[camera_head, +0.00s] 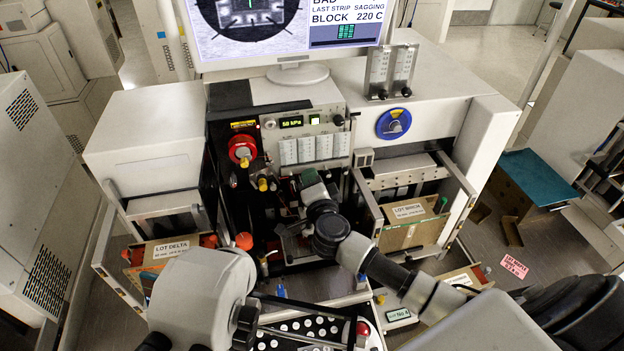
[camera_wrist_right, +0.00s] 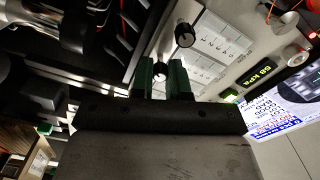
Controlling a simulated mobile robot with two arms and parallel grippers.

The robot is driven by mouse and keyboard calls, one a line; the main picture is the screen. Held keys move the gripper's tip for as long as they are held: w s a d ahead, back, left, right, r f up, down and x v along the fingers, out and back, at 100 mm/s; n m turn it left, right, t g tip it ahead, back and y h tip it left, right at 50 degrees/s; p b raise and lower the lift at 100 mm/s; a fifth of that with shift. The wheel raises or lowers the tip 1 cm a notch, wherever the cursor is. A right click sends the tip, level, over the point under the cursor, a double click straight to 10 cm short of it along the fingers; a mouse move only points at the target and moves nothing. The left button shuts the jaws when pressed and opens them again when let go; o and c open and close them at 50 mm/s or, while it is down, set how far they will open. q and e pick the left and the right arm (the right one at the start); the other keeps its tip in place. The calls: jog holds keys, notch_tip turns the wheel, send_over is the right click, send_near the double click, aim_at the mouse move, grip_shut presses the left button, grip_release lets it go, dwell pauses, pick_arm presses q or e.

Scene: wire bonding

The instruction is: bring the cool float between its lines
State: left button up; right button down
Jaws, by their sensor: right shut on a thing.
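A row of several white gauge plates (camera_head: 310,149) is on the instrument panel; they also show in the right wrist view (camera_wrist_right: 215,50). Their floats and lines are too small to read, and I cannot tell which plate is the cool one. My right gripper (camera_head: 303,182) is just below this row. In the right wrist view its green fingers (camera_wrist_right: 162,66) are shut on a small dark knob (camera_wrist_right: 160,70), partly hidden between them. Another black knob (camera_wrist_right: 185,35) stands free beside it. My left arm is at the lower left; its gripper does not show.
A kPa display (camera_head: 291,122) sits above the plates. Two more tube gauges (camera_head: 391,70) stand on the cabinet at right. A red knob (camera_head: 242,150) and yellow fittings are left of the panel. Lot boxes stand at both sides (camera_head: 175,250) (camera_head: 408,212).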

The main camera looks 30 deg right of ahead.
jog(key=shift+s+f, duration=0.1)
jog(key=shift+f, duration=0.1)
jog(key=c, duration=1.1)
grip_release()
jog(key=shift+r, duration=0.15)
jog(key=b+v, duration=0.2)
jog(key=v, duration=0.8)
jog(key=shift+s, duration=0.35)
jog(key=shift+a, duration=0.1)
